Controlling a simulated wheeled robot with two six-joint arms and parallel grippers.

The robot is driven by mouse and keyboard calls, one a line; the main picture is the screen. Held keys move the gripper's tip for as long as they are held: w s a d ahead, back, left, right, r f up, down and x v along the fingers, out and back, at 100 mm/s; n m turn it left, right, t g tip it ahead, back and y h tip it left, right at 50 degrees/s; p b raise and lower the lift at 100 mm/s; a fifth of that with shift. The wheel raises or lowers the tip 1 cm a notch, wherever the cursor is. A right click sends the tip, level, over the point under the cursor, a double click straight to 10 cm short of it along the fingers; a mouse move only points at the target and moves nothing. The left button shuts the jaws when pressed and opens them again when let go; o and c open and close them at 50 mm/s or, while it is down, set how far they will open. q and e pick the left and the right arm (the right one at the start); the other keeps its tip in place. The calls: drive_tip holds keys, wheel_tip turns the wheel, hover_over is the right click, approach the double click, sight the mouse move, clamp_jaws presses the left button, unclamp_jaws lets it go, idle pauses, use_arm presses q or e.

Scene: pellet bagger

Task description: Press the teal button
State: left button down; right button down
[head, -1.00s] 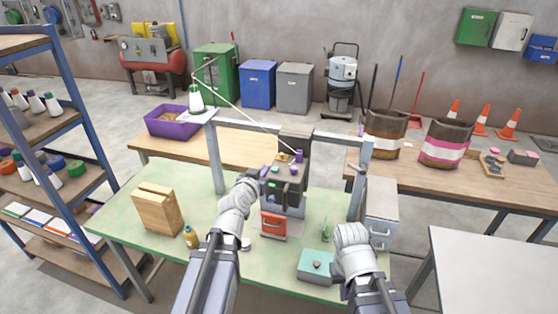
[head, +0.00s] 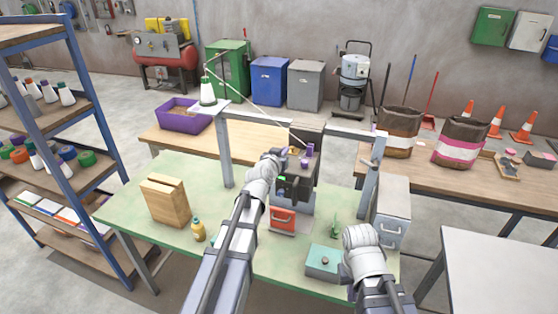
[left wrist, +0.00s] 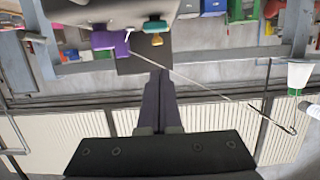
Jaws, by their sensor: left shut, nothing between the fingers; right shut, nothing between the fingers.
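The pellet bagger (head: 303,190), a dark and grey machine with a small bright green patch and purple parts, stands on the green table (head: 150,200). My left arm reaches to the machine's front; the gripper is hard to make out against it. In the left wrist view my left gripper (left wrist: 160,80) is shut and empty. A teal button-like part (left wrist: 156,25) shows just beyond its fingertips, apart from them in the picture, with a purple part (left wrist: 112,42) to its left. Whether they touch in depth I cannot tell. My right wrist is low at right, its fingers hidden.
A grey frame (head: 224,150) surrounds the machine. A red drawer (head: 282,220) is below it. A teal box (head: 323,262) lies near my right wrist. A wooden block (head: 165,202) and yellow bottle (head: 198,230) stand at left. The table's left part is mostly clear.

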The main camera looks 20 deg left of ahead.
sight(297, 175)
use_arm(q)
drive_tip(key=shift+s+f+b, duration=0.2)
drive_tip(key=shift+f+b, duration=1.1)
drive_tip(key=shift+f, duration=0.6)
